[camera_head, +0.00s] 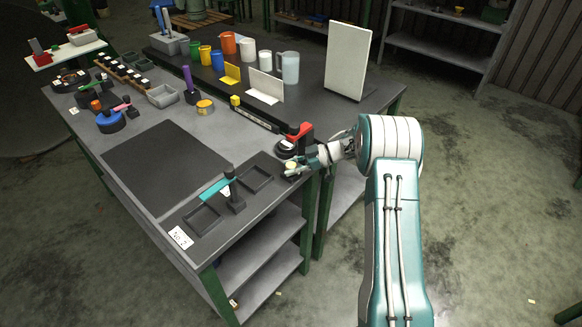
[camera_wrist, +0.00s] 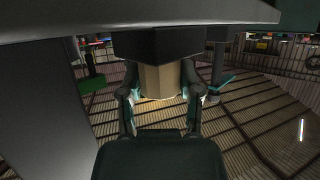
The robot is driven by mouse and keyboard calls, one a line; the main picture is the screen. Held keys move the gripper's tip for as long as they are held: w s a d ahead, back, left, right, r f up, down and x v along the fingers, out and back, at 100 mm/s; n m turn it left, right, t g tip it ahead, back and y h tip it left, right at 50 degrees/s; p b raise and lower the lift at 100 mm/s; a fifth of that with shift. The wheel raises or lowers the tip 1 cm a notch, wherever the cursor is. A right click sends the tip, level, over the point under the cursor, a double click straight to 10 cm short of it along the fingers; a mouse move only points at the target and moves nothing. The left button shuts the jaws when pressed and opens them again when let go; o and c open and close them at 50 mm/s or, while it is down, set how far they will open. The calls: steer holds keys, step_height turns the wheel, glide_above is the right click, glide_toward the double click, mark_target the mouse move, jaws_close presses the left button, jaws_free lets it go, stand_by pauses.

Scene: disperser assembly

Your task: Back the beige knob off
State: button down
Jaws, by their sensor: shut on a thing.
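The beige knob (camera_wrist: 160,82) shows in the middle of the wrist view as a pale cylinder against a dark block (camera_wrist: 160,44). My gripper (camera_wrist: 160,95) has one finger on each side of it and is shut on it. In the head view my gripper (camera_head: 294,168) is at the right end of the workbench, and a small pale bit of the knob (camera_head: 291,165) shows between the fingers. A black device with a red top (camera_head: 300,131) stands just behind the gripper. The knob's thread is hidden.
A teal-armed stand (camera_head: 219,188) and two dark trays, one of them the right tray (camera_head: 255,180), are left of my gripper. A dark mat (camera_head: 165,165) lies further left. Cups, a jug (camera_head: 288,68) and a white panel (camera_head: 348,60) stand on the back table. Floor to the right is clear.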

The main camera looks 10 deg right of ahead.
steer(key=shift+w+r+n+g, duration=0.1)
steer(key=shift+w+n+g, duration=0.05)
steer(key=shift+n+g, duration=0.2)
stand_by(0.3)
steer(key=shift+c, duration=1.3)
jaws_free()
